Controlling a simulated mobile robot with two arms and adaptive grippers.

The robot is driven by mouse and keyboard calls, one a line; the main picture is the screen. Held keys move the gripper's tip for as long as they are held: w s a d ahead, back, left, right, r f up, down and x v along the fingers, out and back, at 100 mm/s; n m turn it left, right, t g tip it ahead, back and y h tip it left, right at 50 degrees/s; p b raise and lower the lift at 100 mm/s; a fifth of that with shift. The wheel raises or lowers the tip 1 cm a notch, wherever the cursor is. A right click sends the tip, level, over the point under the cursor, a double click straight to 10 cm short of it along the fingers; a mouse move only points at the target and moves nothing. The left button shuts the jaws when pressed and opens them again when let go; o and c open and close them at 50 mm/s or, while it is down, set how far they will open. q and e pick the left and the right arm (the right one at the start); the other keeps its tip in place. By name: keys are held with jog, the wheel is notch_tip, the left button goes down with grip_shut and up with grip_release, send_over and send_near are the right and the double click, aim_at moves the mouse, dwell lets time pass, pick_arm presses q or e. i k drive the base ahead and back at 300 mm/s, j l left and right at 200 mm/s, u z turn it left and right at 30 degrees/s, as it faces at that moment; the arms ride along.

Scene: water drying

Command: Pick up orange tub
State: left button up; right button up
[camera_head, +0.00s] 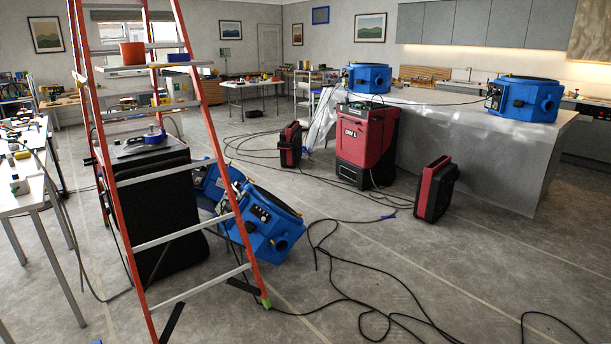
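The orange tub (132,54) stands upright on the small platform (122,71) near the top of the orange stepladder (91,142), left of centre. A small blue item (178,58) sits just right of the tub on the ladder, apart from it. Neither of my grippers shows in the head view, so their state and position are hidden.
Blue blowers (266,226) lie behind the ladder's right leg. A black case (160,215) stands behind its rungs. Dark cables (345,270) cross the floor. A red dehumidifier (366,143) and a counter (480,140) stand to the right. Tables (22,200) line the left.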

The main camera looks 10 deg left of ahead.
aim_at(132, 52)
jog(key=i+j, duration=0.2)
jog(key=i, duration=0.35)
jog(key=i+j+u, duration=0.1)
jog(key=i, duration=0.5)
jog(key=i+j, duration=0.2)
jog(key=i, duration=0.35)
jog(key=i+j, duration=0.15)
jog(key=i, duration=0.45)
jog(key=j+u, duration=0.05)
